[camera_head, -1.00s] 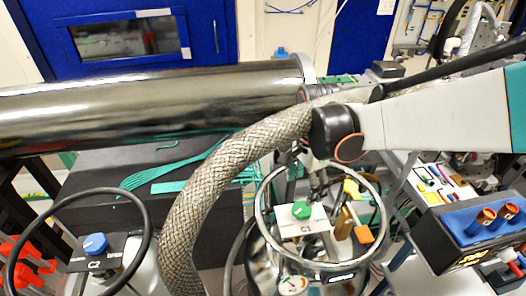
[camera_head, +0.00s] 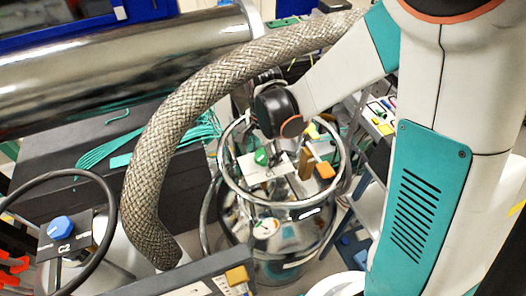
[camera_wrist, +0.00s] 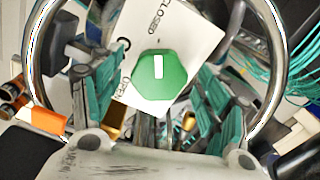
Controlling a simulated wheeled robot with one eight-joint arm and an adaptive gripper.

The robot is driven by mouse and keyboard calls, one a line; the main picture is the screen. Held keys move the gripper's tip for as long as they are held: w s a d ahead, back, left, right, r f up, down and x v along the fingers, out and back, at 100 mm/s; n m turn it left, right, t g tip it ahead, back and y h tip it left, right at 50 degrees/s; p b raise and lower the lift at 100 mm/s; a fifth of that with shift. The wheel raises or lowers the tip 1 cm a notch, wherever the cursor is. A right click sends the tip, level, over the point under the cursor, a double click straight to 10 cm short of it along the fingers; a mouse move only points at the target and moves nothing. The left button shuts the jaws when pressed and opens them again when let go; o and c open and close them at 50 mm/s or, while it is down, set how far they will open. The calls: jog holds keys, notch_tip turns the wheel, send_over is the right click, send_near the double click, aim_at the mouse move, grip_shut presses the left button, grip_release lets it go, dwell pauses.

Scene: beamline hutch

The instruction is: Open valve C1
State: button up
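Valve C1 is a green six-sided knob (camera_head: 261,157) on a white plate (camera_head: 254,174), inside a shiny metal ring (camera_head: 222,165). In the wrist view the knob (camera_wrist: 176,91) is near the middle, with a white mark on its upper part. The plate (camera_wrist: 187,30) reads CLOSED above the knob and OPEN to its lower left. My gripper (camera_wrist: 155,76) is open, with one teal finger to each side of the knob and space between. I see no contact with the knob. In the head view my wrist hides most of the gripper.
A blue knob (camera_head: 61,228) labelled C2 stands at the left, with a black cable loop (camera_head: 113,200) around it. A thick braided hose (camera_head: 150,165) arches left of C1. A large metal pipe (camera_head: 120,70) crosses behind. An orange block (camera_head: 325,170) sits close right of C1.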

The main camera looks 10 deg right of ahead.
jog(key=c, duration=0.8)
jog(key=shift+c, duration=0.2)
jog(key=shift+n, duration=0.3)
jog(key=n+b, duration=0.3)
jog(key=n, duration=0.1)
jog(key=shift+d+f, duration=0.1)
jog(key=n+b, duration=0.2)
jog(key=n, duration=0.3)
jog(key=shift+n, duration=0.4)
jog(key=n+b, duration=0.2)
jog(key=n, duration=0.4)
jog(key=shift+d, duration=0.15)
jog(key=n+b, duration=0.1)
jog(key=n, duration=0.5)
jog(key=shift+d+n+b, duration=0.1)
jog(key=shift+n+b, duration=0.25)
jog(key=shift+n, duration=0.05)
